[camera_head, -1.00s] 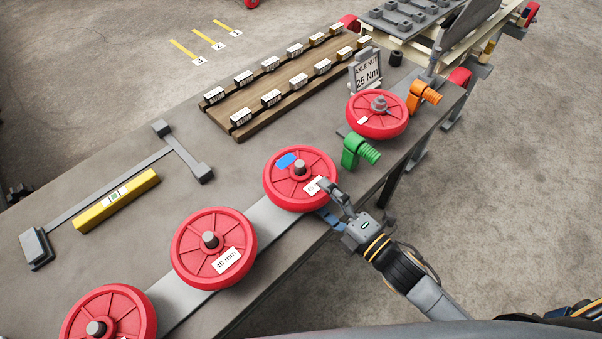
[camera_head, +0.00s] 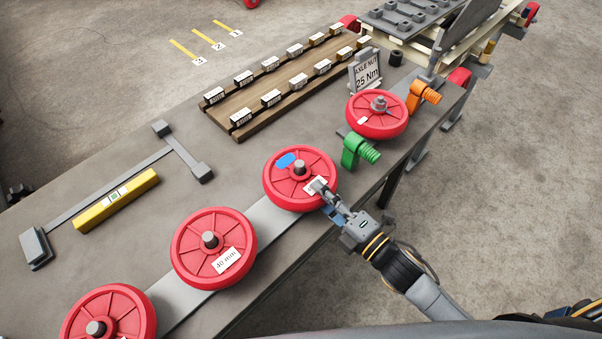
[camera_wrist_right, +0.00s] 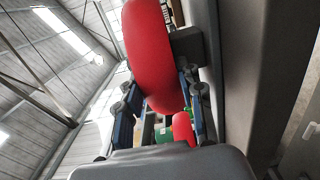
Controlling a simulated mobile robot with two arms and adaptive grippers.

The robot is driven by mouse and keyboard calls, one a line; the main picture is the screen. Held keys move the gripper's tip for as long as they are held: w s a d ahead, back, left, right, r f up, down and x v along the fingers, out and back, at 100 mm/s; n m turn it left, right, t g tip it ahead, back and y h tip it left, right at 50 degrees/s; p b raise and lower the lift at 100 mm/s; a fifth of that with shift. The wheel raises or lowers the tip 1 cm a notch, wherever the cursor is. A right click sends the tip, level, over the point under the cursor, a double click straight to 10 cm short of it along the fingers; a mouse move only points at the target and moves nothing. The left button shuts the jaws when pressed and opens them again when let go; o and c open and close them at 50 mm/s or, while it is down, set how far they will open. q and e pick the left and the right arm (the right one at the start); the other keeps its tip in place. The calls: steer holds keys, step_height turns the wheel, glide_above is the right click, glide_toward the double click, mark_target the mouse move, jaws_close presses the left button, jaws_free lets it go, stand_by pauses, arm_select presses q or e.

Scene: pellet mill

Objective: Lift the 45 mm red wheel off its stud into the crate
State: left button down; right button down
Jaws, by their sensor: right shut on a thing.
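A red wheel (camera_head: 285,188) with a blue patch sits on a grey stud on the strip along the bench. Its white label is partly covered by my right gripper, so I cannot read its size. My right gripper (camera_head: 325,194) is shut on the near right rim of this wheel. In the right wrist view the red wheel (camera_wrist_right: 150,50) stands between the two fingers of the right gripper (camera_wrist_right: 160,92). The wheel still lies flat around its stud. My left gripper is not in view. I cannot make out a crate.
A red wheel labelled 40 mm (camera_head: 190,245) and another red wheel (camera_head: 75,318) sit to the left. A green threaded part (camera_head: 352,150), an orange one (camera_head: 413,98) and a bolted red wheel (camera_head: 385,128) stand to the right. A wooden rack (camera_head: 250,100) lies behind.

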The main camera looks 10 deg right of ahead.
stand_by(0.3)
steer(key=shift+r, duration=0.2)
steer(key=shift+w+a+r+p, duration=0.1)
steer(key=shift+w+r+p, duration=0.05)
steer(key=shift+r+p, duration=4.75)
steer(key=shift+r, duration=0.1)
steer(key=shift+s+a+m+b, duration=0.15)
steer(key=shift+s+m+b, duration=0.2)
steer(key=shift+b, duration=0.35)
steer(key=s+d+r+m+t+h+b, duration=0.2)
steer(key=s+d+m+h+b, duration=0.3)
steer(key=d+h, duration=0.5)
steer(key=shift+s+d+r+m+t+b, duration=0.15)
steer(key=shift+r+m+t+b, duration=0.2)
steer(key=shift+m+t, duration=0.3)
